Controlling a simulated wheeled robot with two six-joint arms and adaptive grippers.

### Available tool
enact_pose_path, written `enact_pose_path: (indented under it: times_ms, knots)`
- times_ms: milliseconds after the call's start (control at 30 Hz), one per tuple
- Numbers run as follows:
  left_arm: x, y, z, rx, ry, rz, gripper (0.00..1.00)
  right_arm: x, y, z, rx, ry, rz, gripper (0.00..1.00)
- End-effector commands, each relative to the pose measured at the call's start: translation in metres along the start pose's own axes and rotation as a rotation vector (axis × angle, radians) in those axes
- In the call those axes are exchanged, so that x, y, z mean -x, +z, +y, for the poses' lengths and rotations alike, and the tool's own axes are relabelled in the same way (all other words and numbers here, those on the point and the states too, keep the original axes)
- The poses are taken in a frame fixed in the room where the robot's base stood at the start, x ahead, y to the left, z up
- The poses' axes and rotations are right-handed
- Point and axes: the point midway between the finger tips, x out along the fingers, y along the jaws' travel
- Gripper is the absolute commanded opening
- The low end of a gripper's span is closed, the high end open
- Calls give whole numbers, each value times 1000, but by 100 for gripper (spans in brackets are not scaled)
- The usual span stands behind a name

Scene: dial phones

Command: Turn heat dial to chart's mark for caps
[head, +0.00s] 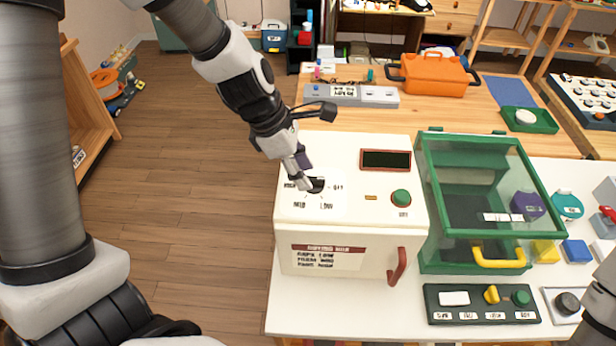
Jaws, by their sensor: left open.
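The heat dial (316,185) is a dark knob on the top left of a cream-white box (350,210). Labels ring it: OFF at its right, LOW below right, MED below left, and one at its left that my gripper partly covers. My left gripper (308,182) is open, with its fingertips down at the dial; I cannot tell whether they touch it. The fingers hide part of the dial, so its pointer is unclear. The chart (328,257) is a label with a dark red header on the box's front; its small lines are hard to read.
The box also has a dark display (385,160), a green button (400,197) and a red handle (398,266). A green-framed clear case (484,200) stands close at its right. A switch panel (482,304) lies in front. An orange case (434,74) sits behind.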

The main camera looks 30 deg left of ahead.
Motion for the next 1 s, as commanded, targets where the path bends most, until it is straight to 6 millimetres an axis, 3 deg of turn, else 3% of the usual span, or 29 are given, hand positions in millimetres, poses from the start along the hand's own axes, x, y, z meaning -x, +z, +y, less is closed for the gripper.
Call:
enact_pose_path:
  times_ms: [33,100,367,400,500,533,1000]
  knots:
    - [-14,-3,0,1,0,2,41,-11,0,0,0,0,1,0]
    - [-20,-2,0,0,0,2,41,-14,-1,0,0,0,2,0]
    - [-21,0,0,0,1,0,41,-14,-1,0,0,0,2,0]
    - [-21,0,0,0,1,0,37,-14,-1,0,0,0,2,0]
    - [-21,0,0,0,0,0,2,-14,-1,0,0,0,2,0]
    - [-21,0,0,0,0,0,0,-14,-1,0,0,0,2,0]
    - [-22,-1,0,-9,-7,1,0,-12,-1,0,0,0,2,0]
